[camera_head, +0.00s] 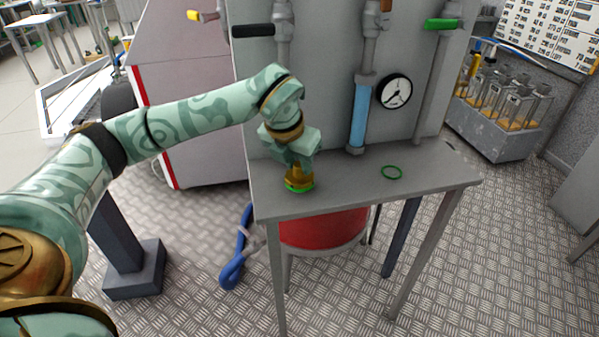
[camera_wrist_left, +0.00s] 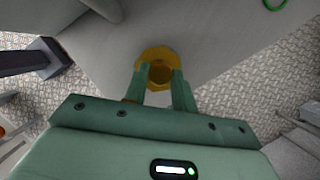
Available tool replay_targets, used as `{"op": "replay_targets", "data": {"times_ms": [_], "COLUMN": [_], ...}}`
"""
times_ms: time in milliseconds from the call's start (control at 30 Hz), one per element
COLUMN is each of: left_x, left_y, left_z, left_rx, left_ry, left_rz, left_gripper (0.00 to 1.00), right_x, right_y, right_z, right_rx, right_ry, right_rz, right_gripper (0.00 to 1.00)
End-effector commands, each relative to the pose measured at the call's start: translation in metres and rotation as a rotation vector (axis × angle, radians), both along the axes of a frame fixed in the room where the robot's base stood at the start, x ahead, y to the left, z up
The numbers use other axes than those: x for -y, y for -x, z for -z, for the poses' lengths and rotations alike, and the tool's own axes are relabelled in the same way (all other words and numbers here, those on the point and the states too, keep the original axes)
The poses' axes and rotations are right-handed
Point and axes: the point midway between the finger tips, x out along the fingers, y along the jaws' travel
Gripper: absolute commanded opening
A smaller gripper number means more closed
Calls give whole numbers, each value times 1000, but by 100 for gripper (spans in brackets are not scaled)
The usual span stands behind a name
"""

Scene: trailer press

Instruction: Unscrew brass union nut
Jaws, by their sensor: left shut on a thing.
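The brass union nut (camera_head: 299,177) stands on the grey shelf (camera_head: 340,189) near its front left part, with a green ring (camera_head: 299,187) around its base. My left gripper (camera_head: 300,164) comes down on it from above and is shut on it. In the left wrist view the nut (camera_wrist_left: 156,72) shows as a brass ring with a dark opening, between the two green fingers of my left gripper (camera_wrist_left: 160,86). The fingers hide part of its sides. My right gripper is in neither view.
Behind stand a pipe with a blue section (camera_head: 359,115), a pressure gauge (camera_head: 394,91), and black (camera_head: 253,30) and green (camera_head: 441,24) valve handles. A red drum (camera_head: 323,230) is under the shelf.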

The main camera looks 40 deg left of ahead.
Motion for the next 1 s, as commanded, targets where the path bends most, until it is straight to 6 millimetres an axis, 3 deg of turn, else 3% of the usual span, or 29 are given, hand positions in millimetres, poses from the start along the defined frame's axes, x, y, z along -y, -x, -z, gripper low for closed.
{"op": "replay_targets", "data": {"times_ms": [700,1000], "left_x": [3,4], "left_y": [0,-1], "left_z": [-3,0], "left_rx": [0,-2], "left_ry": [-1,-2], "left_rz": [-404,-508], "left_gripper": [6,6], "right_x": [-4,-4], "right_y": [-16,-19], "right_z": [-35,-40], "right_rx": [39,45], "right_ry": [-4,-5], "right_rz": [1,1], "right_gripper": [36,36]}}
